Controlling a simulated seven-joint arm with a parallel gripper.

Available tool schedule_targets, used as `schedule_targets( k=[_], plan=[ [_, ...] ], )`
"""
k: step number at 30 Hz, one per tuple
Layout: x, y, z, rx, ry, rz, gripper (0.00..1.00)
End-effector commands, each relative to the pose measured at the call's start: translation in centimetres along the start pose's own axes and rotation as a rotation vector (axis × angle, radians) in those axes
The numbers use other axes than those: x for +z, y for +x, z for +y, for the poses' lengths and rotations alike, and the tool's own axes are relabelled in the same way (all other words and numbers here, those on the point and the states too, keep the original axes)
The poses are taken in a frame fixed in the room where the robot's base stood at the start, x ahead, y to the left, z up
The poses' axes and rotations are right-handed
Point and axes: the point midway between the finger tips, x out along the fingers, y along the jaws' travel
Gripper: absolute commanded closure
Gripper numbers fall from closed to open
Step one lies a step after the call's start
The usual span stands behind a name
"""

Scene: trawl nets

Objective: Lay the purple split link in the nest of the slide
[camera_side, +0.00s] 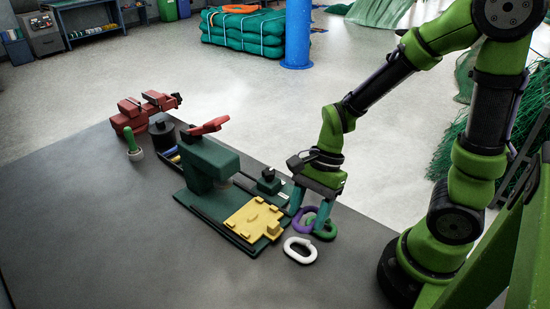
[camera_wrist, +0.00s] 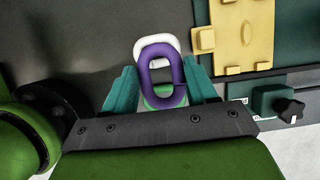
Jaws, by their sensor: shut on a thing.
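The purple split link (camera_side: 296,222) is between the teal fingers of my gripper (camera_side: 310,211). In the wrist view the purple link (camera_wrist: 144,72) stands lengthwise in the picture, and my gripper (camera_wrist: 161,92) has a finger on each side of it. It overlaps a green link and a white link there; its height above the table is hard to judge. The slide (camera_side: 250,222) is a yellow plate with raised blocks and a shallow curved recess, on the dark green press base left of my gripper. The yellow slide (camera_wrist: 232,35) also shows at upper right in the wrist view.
A green link (camera_side: 331,232) lies by my right finger, and a white link (camera_side: 287,246) lies nearer the camera. The green press (camera_side: 210,165) with a red handle stands behind the slide. A dark knob (camera_side: 268,174) stands between press and gripper. The table's front left is clear.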

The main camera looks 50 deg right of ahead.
Motion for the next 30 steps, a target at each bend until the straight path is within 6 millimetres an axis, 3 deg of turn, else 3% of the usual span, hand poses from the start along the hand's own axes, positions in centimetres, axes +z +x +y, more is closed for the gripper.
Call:
schedule_targets(
  k=[9,13,21,26,30],
  plan=[
    [1.8,1.7,-8.4,0.001,-0.002,0.001,0.89],
    [2.3,2.2,-10.8,0.000,0.001,0.000,0.89],
    [2.8,2.7,-13.3,0.001,0.001,0.000,0.89],
    [1.7,5.1,-13.0,0.003,0.004,-0.001,0.89],
    [1.4,5.8,-13.1,0.000,0.002,-0.001,0.89]
  ],
)
